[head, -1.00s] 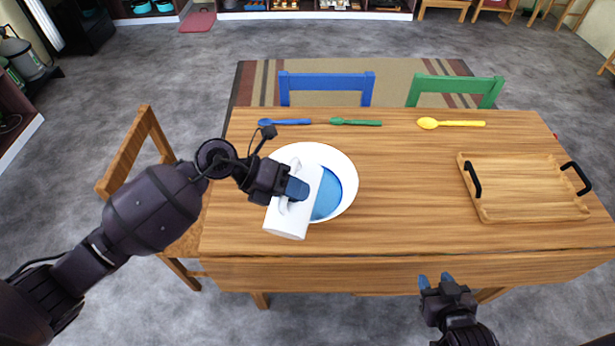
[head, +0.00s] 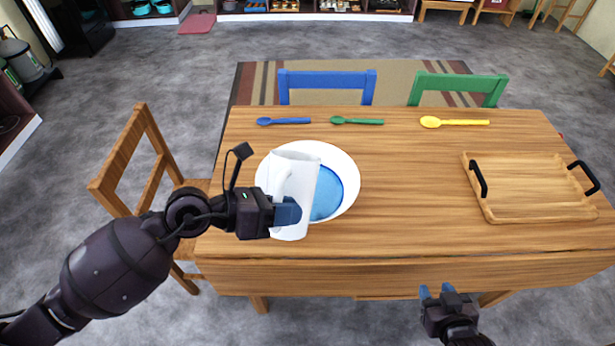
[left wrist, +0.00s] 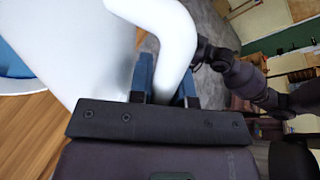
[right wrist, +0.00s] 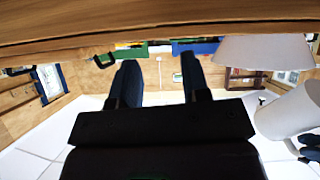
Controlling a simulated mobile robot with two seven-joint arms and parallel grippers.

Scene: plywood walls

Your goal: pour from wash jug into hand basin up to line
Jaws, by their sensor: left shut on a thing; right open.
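The white wash jug (head: 301,170) is tilted over the white hand basin (head: 346,165) in the head view. My left gripper (head: 289,213) is shut on the jug's handle, which also shows in the left wrist view (left wrist: 172,35). Blue water (head: 327,194) lies in the basin. The jug hides the basin's left part, and I cannot make out the line or a stream. My right gripper (head: 436,291) is open and empty in front of the table's near edge; its fingers also show in the right wrist view (right wrist: 160,85).
The wooden table (head: 410,200) is clear between basin and tray. A wooden tray (head: 530,212) with black handles lies at the right. Blue (head: 284,121), green (head: 357,121) and yellow (head: 455,122) spoons lie along the back. Chairs stand behind and left (head: 145,150).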

